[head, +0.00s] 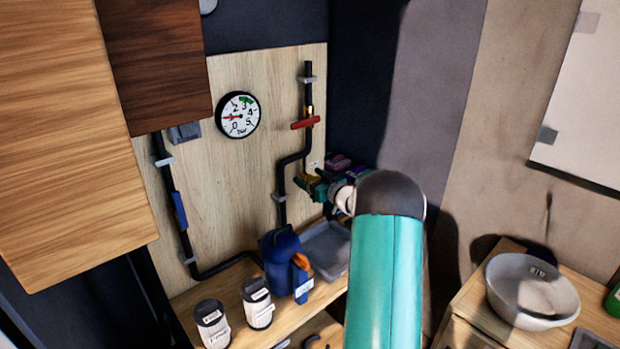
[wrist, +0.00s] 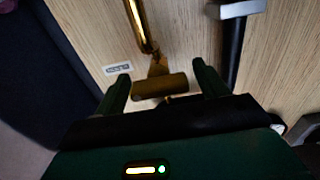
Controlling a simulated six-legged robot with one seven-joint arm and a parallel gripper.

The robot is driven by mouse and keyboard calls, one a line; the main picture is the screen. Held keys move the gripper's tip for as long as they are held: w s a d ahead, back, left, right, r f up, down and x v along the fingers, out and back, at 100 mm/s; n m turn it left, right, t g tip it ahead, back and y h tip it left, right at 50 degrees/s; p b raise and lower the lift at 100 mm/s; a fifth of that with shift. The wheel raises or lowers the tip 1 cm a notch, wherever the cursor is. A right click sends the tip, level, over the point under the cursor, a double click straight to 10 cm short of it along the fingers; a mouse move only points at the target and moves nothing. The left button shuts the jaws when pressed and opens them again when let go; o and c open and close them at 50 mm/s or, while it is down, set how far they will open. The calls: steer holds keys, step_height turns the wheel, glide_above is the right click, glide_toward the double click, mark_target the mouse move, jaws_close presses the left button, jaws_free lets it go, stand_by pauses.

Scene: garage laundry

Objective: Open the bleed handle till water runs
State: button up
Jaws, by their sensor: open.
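A brass bleed handle (wrist: 160,87) with a short crossbar shows in the wrist view, below a brass pipe (wrist: 143,25) on the wooden panel. My gripper (wrist: 162,77) is open, with one green finger on each side of the crossbar. Gaps seem to show at both ends of the bar; whether a finger touches it I cannot tell. In the head view my gripper (head: 318,186) is at the panel's lower right, and the yellowish handle (head: 306,178) is partly hidden behind it. I see no running water.
A gauge (head: 238,115) has its red needle near 1. A red handle (head: 305,123) sits on the pipe above, a blue handle (head: 179,210) on the left pipe. A grey tray (head: 326,248), blue jug (head: 275,250) and two canisters (head: 211,323) stand on the bench below.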

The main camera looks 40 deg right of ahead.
steer(key=shift+w, duration=0.3)
steer(key=c, duration=1)
steer(key=n, duration=0.5)
steer(key=shift+a, duration=0.2)
steer(key=n, duration=0.5)
steer(key=shift+f, duration=0.15)
